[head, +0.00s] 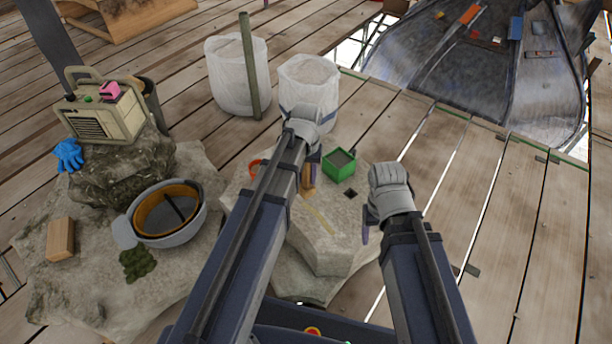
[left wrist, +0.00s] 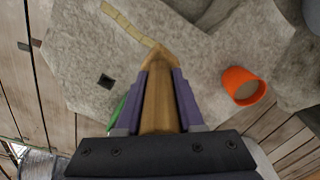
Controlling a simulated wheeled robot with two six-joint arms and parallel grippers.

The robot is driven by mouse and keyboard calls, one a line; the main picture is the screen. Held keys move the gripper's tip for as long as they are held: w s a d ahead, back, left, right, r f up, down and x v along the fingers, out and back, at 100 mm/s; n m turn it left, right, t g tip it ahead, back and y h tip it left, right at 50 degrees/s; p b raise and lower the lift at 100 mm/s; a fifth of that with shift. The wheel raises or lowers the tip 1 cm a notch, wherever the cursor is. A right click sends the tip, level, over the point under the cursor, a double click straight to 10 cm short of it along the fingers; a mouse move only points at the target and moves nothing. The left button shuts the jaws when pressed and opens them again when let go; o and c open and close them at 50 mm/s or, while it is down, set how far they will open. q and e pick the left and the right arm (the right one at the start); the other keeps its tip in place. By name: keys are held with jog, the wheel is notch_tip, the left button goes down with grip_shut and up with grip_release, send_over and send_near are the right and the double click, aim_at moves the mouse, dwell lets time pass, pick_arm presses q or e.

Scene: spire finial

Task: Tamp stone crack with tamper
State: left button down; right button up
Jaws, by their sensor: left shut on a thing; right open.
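The tamper is a wooden bar with a pointed tip (left wrist: 158,85), and my left gripper (left wrist: 159,105) is shut on it. In the head view the tamper (head: 308,178) shows only in part under my left gripper (head: 309,165). The stone (head: 330,252) carries a crack seen as a pale yellow segmented strip (head: 320,216). In the left wrist view the tamper's tip is at the near end of the strip (left wrist: 128,24); whether it touches cannot be told. My right gripper (head: 368,222) is open and empty, right of the stone.
A green box (head: 340,166) and a small black square (head: 351,193) are on the stone's far side. An orange cup (left wrist: 244,88) lies to the side. A rock at left holds a machine (head: 100,112), a grey bucket (head: 165,212) and a wooden block (head: 60,239). White-wrapped bins (head: 308,80) stand behind.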

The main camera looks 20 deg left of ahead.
aim_at(308, 192)
pick_arm(q)
jog(key=shift+f, duration=0.15)
notch_tip(308, 192, down, 5)
jog(key=b, duration=0.5)
jog(key=shift+f, duration=0.1)
jog(key=shift+f+b, duration=0.75)
jog(key=shift+b, duration=0.25)
jog(key=shift+s+d, duration=0.15)
jog(key=shift+d, duration=0.1)
dwell(0.7)
jog(key=shift+s+d+f, duration=0.15)
jog(key=shift+s+d, duration=0.65)
jog(key=shift+d, duration=0.25)
jog(key=shift+s+d, duration=0.4)
jog(key=shift+d, duration=0.2)
jog(key=shift+s+d, duration=0.4)
jog(key=shift+d, duration=0.2)
jog(key=shift+s+d, duration=0.15)
jog(key=shift+d, duration=0.1)
jog(key=shift+s+d, duration=0.75)
jog(key=shift+d, duration=0.3)
